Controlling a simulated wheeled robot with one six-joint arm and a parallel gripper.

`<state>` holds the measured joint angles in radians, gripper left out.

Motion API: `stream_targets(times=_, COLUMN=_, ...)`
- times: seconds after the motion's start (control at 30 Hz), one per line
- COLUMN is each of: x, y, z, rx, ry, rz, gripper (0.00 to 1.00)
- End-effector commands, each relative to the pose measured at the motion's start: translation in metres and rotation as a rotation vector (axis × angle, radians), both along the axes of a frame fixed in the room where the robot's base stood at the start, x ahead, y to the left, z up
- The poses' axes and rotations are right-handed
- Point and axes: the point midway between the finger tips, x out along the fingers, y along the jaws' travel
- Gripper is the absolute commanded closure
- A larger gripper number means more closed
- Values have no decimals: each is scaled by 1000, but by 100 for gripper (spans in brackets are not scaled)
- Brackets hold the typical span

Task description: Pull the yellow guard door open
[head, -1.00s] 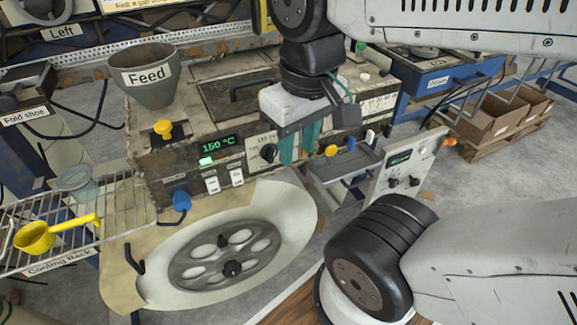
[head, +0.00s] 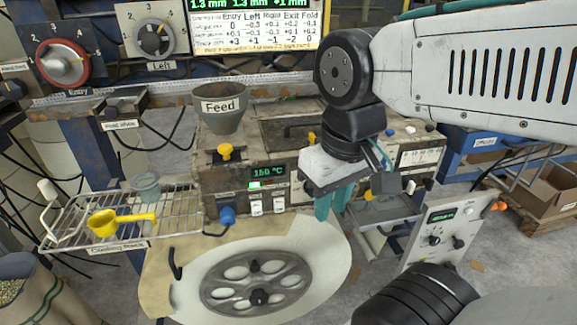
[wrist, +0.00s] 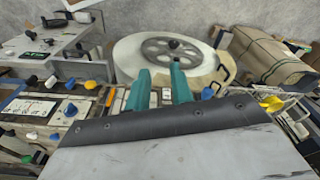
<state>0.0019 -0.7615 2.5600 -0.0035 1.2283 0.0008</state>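I see no yellow guard door in either current view. My gripper (head: 333,203) has two teal fingers that point down in front of the right part of the worn machine box (head: 230,183). In the wrist view my gripper (wrist: 160,76) shows its fingers apart, with nothing between them. The fingers overlap the lower edge of the white spoked reel (wrist: 125,58) in that view, and I cannot tell the distance. The reel also shows below and left of the gripper in the head view (head: 325,262).
A wire cooling rack (head: 75,225) with a yellow scoop (head: 105,222) stands at the left. A grey feed hopper (head: 222,118) tops the machine. A white control box (head: 440,228) stands right of the gripper. Cardboard boxes (head: 560,185) sit at the far right.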

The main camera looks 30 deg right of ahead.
Motion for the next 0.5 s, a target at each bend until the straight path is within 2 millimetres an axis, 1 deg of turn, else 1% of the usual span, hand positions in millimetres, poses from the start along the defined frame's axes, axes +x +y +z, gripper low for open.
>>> stream_targets(times=0.03, x=0, y=0, z=0, rx=0, ry=0, rz=0, gripper=92)
stream_targets(times=0.07, x=0, y=0, z=0, rx=0, ry=0, rz=0, gripper=100)
stream_targets(times=0.23, x=0, y=-1, z=0, rx=1, ry=0, rz=-5, gripper=100)
stream_targets(times=0.37, x=5, y=-8, z=-8, rx=1, ry=47, rz=-39, gripper=100)
stream_targets(times=0.47, x=18, y=-27, z=-10, rx=-41, ry=96, rz=-69, gripper=100)
stream_targets(times=0.5, x=26, y=-42, z=-9, rx=-87, ry=115, rz=-77, gripper=100)
